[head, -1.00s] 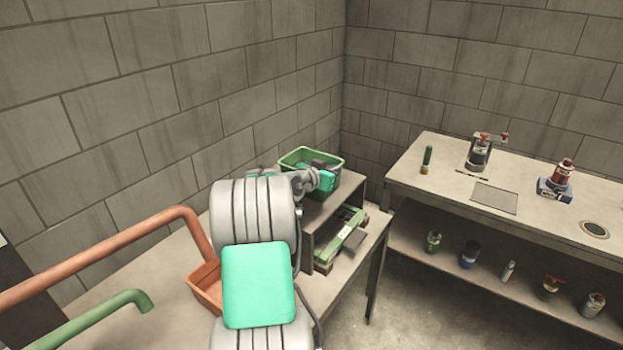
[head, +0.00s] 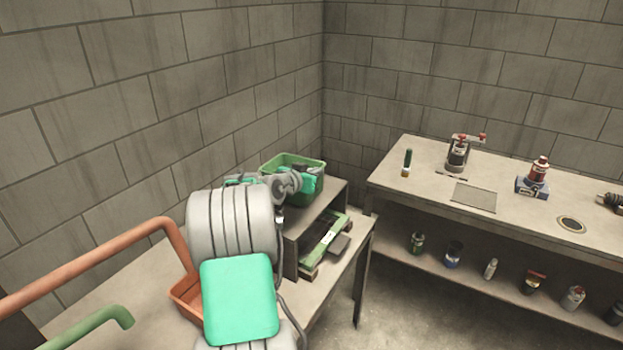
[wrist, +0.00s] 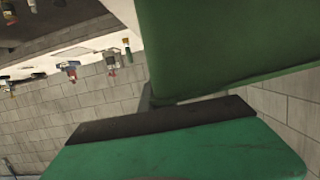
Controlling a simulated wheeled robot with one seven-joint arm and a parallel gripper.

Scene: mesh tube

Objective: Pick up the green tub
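The green tub (head: 316,165) stands on top of a small raised shelf at the back of the left bench in the head view. My arm reaches to it, and my teal gripper (head: 308,183) is at its near side, covering part of it. In the wrist view the tub's green wall (wrist: 235,40) fills the upper right, very close. One teal finger with a dark pad (wrist: 165,120) lies below it. The other finger is not clear, so I cannot tell whether the fingers touch or clamp the wall.
An orange-brown bin (head: 183,297) sits on the left bench behind my arm. A green-and-wood item (head: 325,240) lies under the raised shelf. The right bench (head: 420,185) holds a brush, a plate and several tools, with bottles below. Block walls stand close behind the tub.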

